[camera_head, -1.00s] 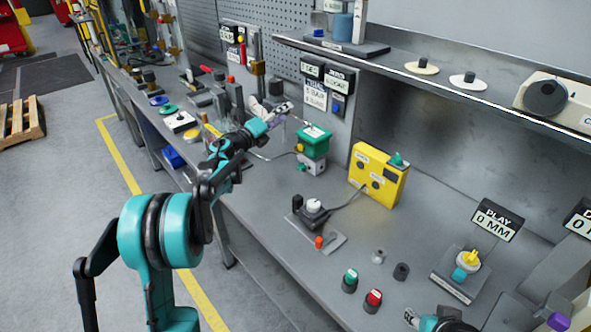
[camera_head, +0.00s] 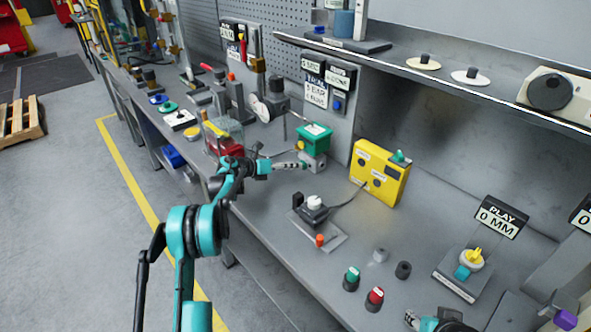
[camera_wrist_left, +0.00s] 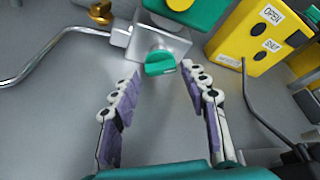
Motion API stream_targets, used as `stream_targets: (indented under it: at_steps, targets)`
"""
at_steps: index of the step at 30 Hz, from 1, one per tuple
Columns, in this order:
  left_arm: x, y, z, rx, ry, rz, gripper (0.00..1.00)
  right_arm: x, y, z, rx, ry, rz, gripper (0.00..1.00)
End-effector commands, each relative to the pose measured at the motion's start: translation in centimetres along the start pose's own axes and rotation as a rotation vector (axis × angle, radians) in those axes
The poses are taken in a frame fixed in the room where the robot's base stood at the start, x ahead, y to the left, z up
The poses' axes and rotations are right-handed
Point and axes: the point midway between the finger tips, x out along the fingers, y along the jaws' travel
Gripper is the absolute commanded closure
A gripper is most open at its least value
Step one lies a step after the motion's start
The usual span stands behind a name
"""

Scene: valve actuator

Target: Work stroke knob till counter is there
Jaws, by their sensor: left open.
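A green knob (camera_wrist_left: 160,64) sits on the front of a grey metal block (camera_wrist_left: 155,42) below a green-topped unit (camera_head: 314,138). No stroke label is readable on it. My left gripper (camera_head: 301,165) is open and points at this block. In the left wrist view its two purple-padded fingers (camera_wrist_left: 160,74) stand on either side of the knob's near side, with gaps showing; no contact is visible. Signs with readouts (camera_head: 330,75) stand behind the unit, too small to read surely. My right gripper (camera_head: 440,321) shows only partly at the bottom edge.
A yellow box (camera_head: 379,173) with OPEN and SHUT labels and a cable stands right of the unit. A bent metal pipe (camera_wrist_left: 50,48) runs left of the block. A small device on a plate (camera_head: 315,210), green and red buttons, and a PLAY 0 MM sign (camera_head: 499,217) are nearer.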

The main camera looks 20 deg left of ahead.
Motion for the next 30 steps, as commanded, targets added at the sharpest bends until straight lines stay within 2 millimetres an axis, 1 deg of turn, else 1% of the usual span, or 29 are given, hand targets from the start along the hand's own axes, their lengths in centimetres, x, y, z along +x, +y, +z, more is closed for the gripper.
stream_targets:
  at_steps: [1,4,6,12,14,15,16,17,20,23,30]
  targets:
    - [0.9,0.1,-0.2,0.0,0.001,-0.001,0.55,0.4,0.0,0.3,0.0,0.0,0.0,0.6]
    - [1.9,0.1,-0.1,-0.001,0.0,-0.001,0.55,0.6,0.0,0.4,0.0,0.0,0.0,0.6]
    - [2.1,0.0,0.0,-0.001,-0.001,0.0,0.55,0.6,0.0,0.4,0.0,0.0,0.0,0.6]
    - [2.1,0.0,0.1,-0.002,-0.001,0.0,0.55,0.5,0.0,0.4,0.0,0.0,0.0,0.6]
    - [2.1,0.0,0.1,-0.002,-0.001,0.0,0.71,0.5,0.0,0.4,0.0,0.0,0.0,0.6]
    - [2.1,0.0,0.1,-0.002,-0.001,0.0,0.82,0.5,0.0,0.4,0.0,0.0,0.0,0.6]
    - [2.1,0.0,0.1,-0.002,-0.001,0.0,0.89,0.5,0.0,0.4,0.0,0.0,0.0,0.6]
    - [2.1,0.0,0.1,-0.002,-0.001,0.0,0.93,0.5,0.0,0.4,0.0,0.0,0.0,0.6]
    - [2.1,0.0,0.1,-0.003,-0.001,0.0,0.93,0.5,0.0,0.4,0.0,0.0,0.0,0.6]
    - [2.1,0.1,0.0,-0.045,-0.002,-0.019,0.93,0.6,0.0,0.4,0.0,0.0,0.0,0.6]
    - [2.2,0.6,-0.1,-0.34,-0.003,-0.141,0.93,1.2,0.0,0.8,0.0,0.0,0.0,0.6]
